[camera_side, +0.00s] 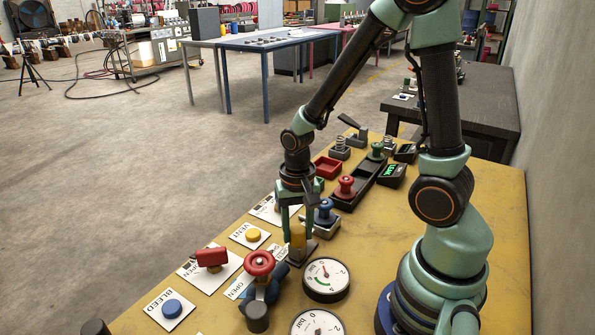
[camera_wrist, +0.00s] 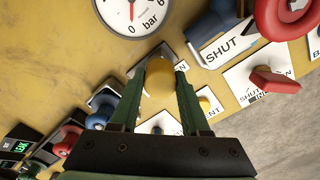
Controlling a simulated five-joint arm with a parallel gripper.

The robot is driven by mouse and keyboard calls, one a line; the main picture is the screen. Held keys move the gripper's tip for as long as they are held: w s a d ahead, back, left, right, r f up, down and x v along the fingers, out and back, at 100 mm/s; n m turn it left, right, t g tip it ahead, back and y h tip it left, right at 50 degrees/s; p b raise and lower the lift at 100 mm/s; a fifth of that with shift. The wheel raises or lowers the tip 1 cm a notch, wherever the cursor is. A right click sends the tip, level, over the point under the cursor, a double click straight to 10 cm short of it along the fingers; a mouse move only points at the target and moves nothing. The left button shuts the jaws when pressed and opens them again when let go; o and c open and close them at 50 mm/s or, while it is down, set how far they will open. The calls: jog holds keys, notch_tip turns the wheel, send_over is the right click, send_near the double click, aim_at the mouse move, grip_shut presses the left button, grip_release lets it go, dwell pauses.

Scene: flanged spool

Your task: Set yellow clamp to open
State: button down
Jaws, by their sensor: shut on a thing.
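The yellow clamp (camera_side: 298,236) stands on a grey metal base (camera_side: 301,254) on the yellow bench. Its yellow handle looks upright. My gripper (camera_side: 297,230) points down from above, with its green fingers on either side of the handle, shut on it. In the wrist view the rounded yellow handle (camera_wrist: 160,88) sits between the two fingers. Part of a label (camera_wrist: 181,66) shows beside the clamp, mostly hidden. The lower handle and pivot are partly covered by the fingers.
A pressure gauge (camera_side: 326,279) and a red handwheel valve (camera_side: 259,264) stand close in front. A red lever (camera_side: 211,258), yellow button (camera_side: 253,235) and blue button (camera_side: 172,308) lie to the left. A blue knob (camera_side: 325,212) is close behind; a red knob (camera_side: 346,187) stands farther back.

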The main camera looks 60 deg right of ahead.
jog(key=shift+a, duration=0.45)
jog(key=shift+w, duration=0.1)
jog(key=shift+c, duration=1.9)
grip_release()
jog(key=shift+d+r, duration=0.1)
notch_tip(320, 180, up, 12)
notch_tip(320, 180, up, 7)
jog(key=a+n+t, duration=0.2)
jog(key=n+t, duration=0.3)
jog(key=n, duration=0.4)
jog(key=shift+s+t, duration=0.3)
jog(key=shift+s, duration=0.05)
